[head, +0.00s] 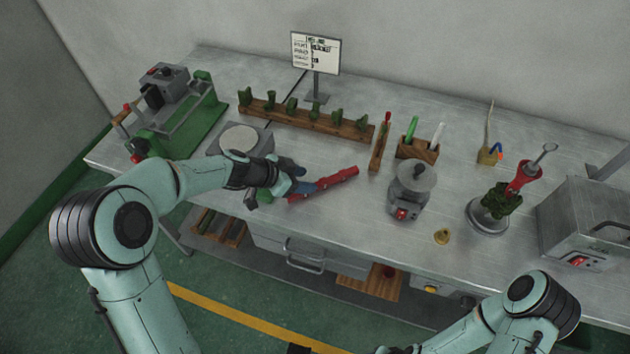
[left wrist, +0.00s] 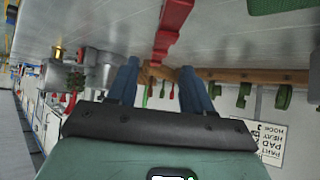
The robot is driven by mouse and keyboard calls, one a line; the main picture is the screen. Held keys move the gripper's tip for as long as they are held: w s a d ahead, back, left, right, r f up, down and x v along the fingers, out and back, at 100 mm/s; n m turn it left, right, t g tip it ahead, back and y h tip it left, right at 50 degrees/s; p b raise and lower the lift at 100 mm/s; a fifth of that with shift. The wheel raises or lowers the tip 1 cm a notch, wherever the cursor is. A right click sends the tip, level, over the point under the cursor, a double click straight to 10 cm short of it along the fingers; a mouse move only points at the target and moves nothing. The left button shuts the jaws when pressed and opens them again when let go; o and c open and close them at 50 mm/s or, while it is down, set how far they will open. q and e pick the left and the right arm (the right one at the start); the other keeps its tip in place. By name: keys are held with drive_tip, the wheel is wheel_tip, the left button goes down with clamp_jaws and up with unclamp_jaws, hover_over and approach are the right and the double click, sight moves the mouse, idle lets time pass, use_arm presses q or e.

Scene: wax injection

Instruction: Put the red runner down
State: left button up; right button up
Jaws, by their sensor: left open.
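The red runner (head: 337,179) is a long red bar that appears to lie on the steel table, slanting up to the right. My left gripper (head: 297,184) is at its left end in the head view, and its blue fingers overlap that end. In the left wrist view the runner (left wrist: 172,28) shows beyond the fingertips, toward the top of the picture. The blue fingers of my left gripper (left wrist: 160,74) are apart, with no part of the runner clearly clamped between them. My right arm is at the bottom right of the head view; its gripper is out of frame.
A wooden rack (head: 310,122) with green pieces stands behind the runner. A round-topped device (head: 240,138) is behind my left wrist. Table between runner and pot is clear.

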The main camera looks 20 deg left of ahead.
use_arm(q)
drive_tip(key=v, duration=0.5)
drive_tip(key=shift+s+a+r, duration=0.15)
idle(0.3)
